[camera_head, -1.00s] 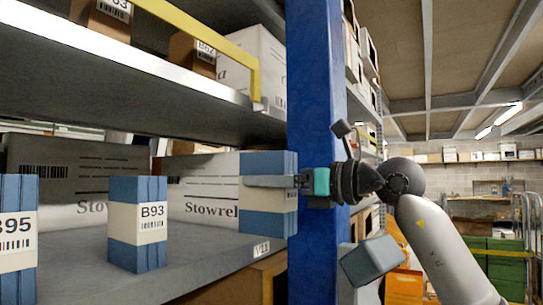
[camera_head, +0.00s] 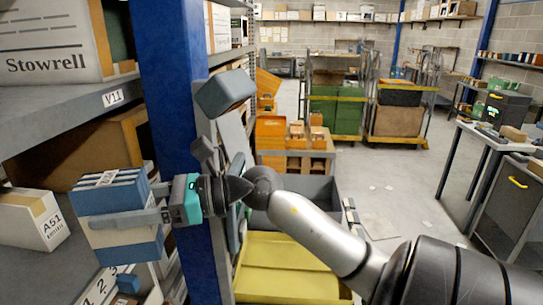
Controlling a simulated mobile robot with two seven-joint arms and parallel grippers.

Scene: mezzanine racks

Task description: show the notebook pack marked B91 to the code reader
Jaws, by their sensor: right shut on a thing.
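My right gripper (camera_head: 135,216) is shut on a blue pack with a white band (camera_head: 108,242), holding it in front of the rack, left of the blue upright. The pack is tilted, with its top edges showing. Its marking is not readable from here, so I cannot tell whether it is B91. The fingers cover part of its side. My left gripper is not in view.
The blue rack upright (camera_head: 170,90) stands close beside my right gripper. A white box marked A51 (camera_head: 32,221) sits on the lower shelf, left of the pack. A yellow bin (camera_head: 285,262) lies right of the upright. A grey table (camera_head: 481,132) stands far right, with open floor before it.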

